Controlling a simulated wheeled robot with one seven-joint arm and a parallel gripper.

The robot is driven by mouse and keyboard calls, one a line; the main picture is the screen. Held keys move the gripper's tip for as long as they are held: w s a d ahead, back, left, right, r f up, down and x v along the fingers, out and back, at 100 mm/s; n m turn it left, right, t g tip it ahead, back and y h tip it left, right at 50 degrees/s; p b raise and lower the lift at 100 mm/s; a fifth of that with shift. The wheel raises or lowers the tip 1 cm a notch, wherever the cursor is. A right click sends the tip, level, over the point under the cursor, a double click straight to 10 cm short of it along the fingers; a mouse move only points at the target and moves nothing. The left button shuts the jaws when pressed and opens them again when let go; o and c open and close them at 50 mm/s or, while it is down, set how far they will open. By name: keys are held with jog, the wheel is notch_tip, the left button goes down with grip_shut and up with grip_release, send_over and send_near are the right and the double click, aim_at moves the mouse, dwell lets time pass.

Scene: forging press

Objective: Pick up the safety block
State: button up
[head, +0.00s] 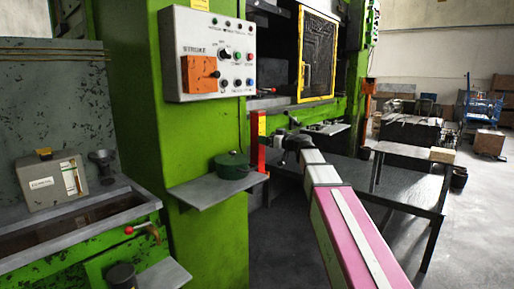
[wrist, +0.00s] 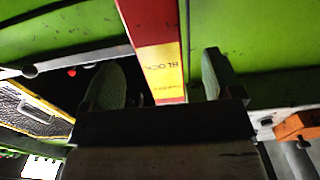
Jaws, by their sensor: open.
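The safety block is a red upright bar with a yellow label. In the head view the safety block (head: 258,143) stands against the green press column, just left of my gripper (head: 283,144). In the wrist view the safety block (wrist: 158,50) runs between the two fingers of my gripper (wrist: 158,82), with lettering reading "BLOCK" on its yellow part. The fingers are open, with a gap on each side of the block. The block's lower end in the wrist view is hidden behind the gripper body.
A grey shelf (head: 216,190) with a green pot (head: 232,166) juts from the column left of the block. A control panel (head: 208,55) hangs above. A dark table (head: 402,187) stands behind my arm. The press window has a yellow frame (head: 301,55). Open floor lies at the right.

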jog(key=x, duration=0.6)
jog(key=shift+w+a, duration=0.25)
jog(key=shift+w, duration=0.05)
grip_shut()
jog(key=shift+r, duration=0.1)
